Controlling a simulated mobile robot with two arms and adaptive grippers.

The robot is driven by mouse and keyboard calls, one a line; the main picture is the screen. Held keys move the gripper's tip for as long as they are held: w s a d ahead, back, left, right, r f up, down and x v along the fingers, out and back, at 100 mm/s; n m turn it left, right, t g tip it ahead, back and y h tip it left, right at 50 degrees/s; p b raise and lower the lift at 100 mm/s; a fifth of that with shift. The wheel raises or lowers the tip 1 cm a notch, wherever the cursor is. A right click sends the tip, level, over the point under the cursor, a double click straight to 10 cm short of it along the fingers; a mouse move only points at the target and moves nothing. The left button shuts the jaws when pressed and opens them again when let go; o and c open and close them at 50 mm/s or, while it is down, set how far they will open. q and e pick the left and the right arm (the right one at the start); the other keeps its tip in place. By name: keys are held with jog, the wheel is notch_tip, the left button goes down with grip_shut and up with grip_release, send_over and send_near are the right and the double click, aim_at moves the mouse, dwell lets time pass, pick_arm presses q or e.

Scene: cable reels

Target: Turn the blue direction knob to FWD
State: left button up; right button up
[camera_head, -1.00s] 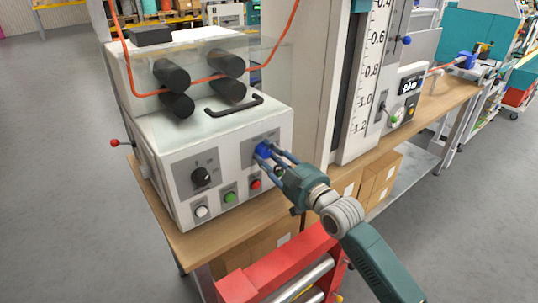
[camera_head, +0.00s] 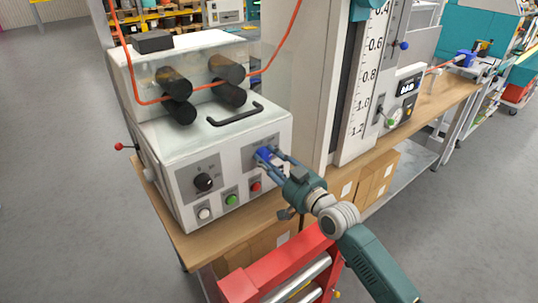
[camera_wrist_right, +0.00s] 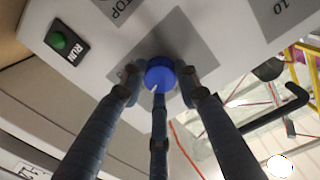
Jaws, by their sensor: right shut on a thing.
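The blue direction knob (camera_head: 263,153) sits on a grey plate on the front of the white machine, at the right of its panel. My right gripper (camera_head: 271,158) is shut on the knob. In the right wrist view the blue knob (camera_wrist_right: 160,74) lies between the fingers, with a small pale pointer mark near its lower edge. The fingers hide part of the plate, and I cannot read its labels. My left gripper is not in view.
A black knob (camera_head: 203,182) and white, green (camera_head: 231,199) and red buttons are on the same panel. A black handle (camera_head: 235,114) and black rollers are above. A red reel frame (camera_head: 275,270) stands below my right arm. A ruled column (camera_head: 370,80) rises at the right.

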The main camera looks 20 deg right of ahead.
jog(key=shift+s+a+f+m+p, duration=0.15)
jog(key=shift+f+m+p, duration=0.35)
jog(key=shift+m, duration=0.6)
jog(key=shift+g, duration=0.3)
jog(key=o, duration=0.9)
jog(key=shift+o, duration=1.3)
jog(key=shift+r, duration=0.2)
jog(key=v, duration=1.1)
jog(key=shift+s, duration=0.4)
jog(key=shift+f, duration=0.15)
